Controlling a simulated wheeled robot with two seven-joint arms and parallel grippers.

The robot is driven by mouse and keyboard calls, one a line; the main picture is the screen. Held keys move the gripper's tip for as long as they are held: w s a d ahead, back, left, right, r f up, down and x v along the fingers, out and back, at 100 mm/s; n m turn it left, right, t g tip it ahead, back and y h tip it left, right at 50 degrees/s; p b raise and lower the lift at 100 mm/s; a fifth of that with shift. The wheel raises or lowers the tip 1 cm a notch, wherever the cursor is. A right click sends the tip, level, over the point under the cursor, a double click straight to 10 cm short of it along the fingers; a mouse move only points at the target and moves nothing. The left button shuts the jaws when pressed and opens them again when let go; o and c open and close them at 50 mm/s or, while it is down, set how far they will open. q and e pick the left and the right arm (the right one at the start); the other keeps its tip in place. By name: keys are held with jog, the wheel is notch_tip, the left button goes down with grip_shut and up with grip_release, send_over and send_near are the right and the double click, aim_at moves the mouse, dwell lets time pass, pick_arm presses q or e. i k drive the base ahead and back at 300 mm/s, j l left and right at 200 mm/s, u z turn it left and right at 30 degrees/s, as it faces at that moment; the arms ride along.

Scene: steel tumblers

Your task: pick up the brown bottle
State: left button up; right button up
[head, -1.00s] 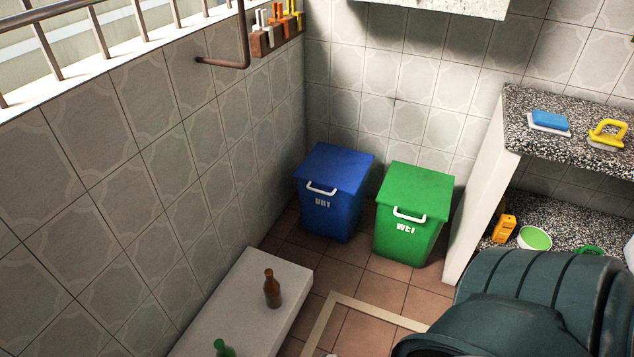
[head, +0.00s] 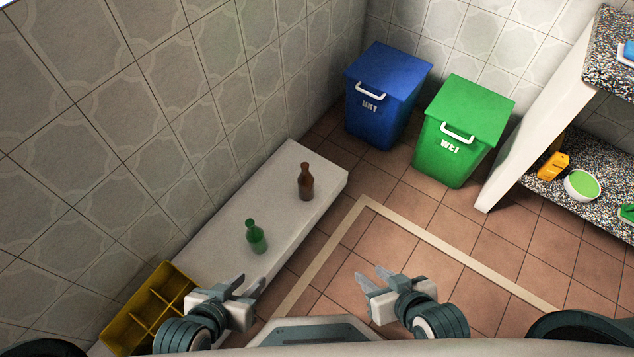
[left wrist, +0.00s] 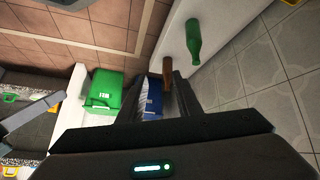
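The brown bottle (head: 306,182) stands upright on the white ledge (head: 290,158), toward its far end. It also shows in the left wrist view (left wrist: 167,70), its lower part close to a dark finger in the picture. My left gripper (head: 250,285) is open and empty, in front of the ledge and well short of the bottle. My right gripper (head: 371,275) is open and empty over the tiled floor, to the right of the ledge.
A green bottle (head: 256,237) stands on the ledge nearer to me than the brown one. A yellow divided crate (head: 160,277) is at the ledge's near end. A blue bin (head: 385,90) and a green bin (head: 465,125) stand beyond. The floor between is clear.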

aim_at(305, 180)
jog(key=i+l+u, duration=0.1)
jog(key=u, duration=0.45)
jog(key=i+l+u, duration=0.1)
jog(key=l+u, duration=0.15)
jog(key=l, duration=0.2)
jog(key=l+u, duration=0.2)
jog(key=l, duration=0.25)
jog(key=i+l+u, duration=0.1)
jog(key=l, duration=0.85)
jog(key=l+u, duration=0.1)
jog(key=l, duration=0.85)
